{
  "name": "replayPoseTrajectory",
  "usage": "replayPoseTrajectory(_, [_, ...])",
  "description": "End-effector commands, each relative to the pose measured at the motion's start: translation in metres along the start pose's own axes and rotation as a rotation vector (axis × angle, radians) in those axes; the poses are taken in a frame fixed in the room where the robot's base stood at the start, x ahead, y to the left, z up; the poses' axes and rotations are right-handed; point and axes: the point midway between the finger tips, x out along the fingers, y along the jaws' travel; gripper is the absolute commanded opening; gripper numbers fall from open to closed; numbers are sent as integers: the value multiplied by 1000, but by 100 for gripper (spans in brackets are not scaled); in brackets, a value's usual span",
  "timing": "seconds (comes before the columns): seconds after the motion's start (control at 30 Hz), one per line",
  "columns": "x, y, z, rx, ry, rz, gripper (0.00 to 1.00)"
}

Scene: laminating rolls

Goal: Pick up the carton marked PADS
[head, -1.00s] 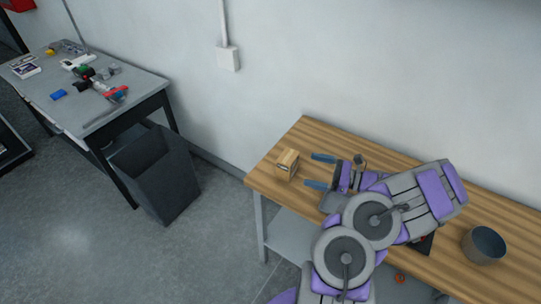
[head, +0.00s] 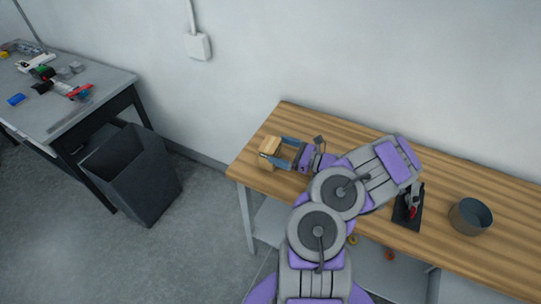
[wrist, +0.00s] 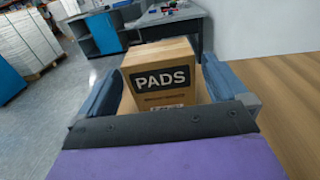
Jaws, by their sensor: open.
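The carton marked PADS (head: 268,148) is a small brown box standing near the left end of the wooden workbench (head: 330,133). In the wrist view its face with the black PADS label (wrist: 163,82) is turned toward me. My gripper (head: 281,151) is open, with its blue fingers reaching to the carton. In the wrist view the fingers of my gripper (wrist: 160,88) stand on either side of the carton. I cannot tell whether either finger touches it. The carton's lower edge is hidden behind my gripper's palm.
A metal pot (head: 470,216) and a dark stand with a red part (head: 409,207) are farther right on the workbench. A dark bin (head: 132,172) stands on the floor, left of the workbench. A grey table (head: 90,95) with tools is at the far left.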

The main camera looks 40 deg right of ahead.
Motion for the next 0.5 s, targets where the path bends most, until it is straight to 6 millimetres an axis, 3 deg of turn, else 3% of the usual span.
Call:
replayPoseTrajectory(0.27, [20,1,0,-2,-1,3,100])
replayPoseTrajectory(0.5, [54,-1,1,-2,-3,3,100])
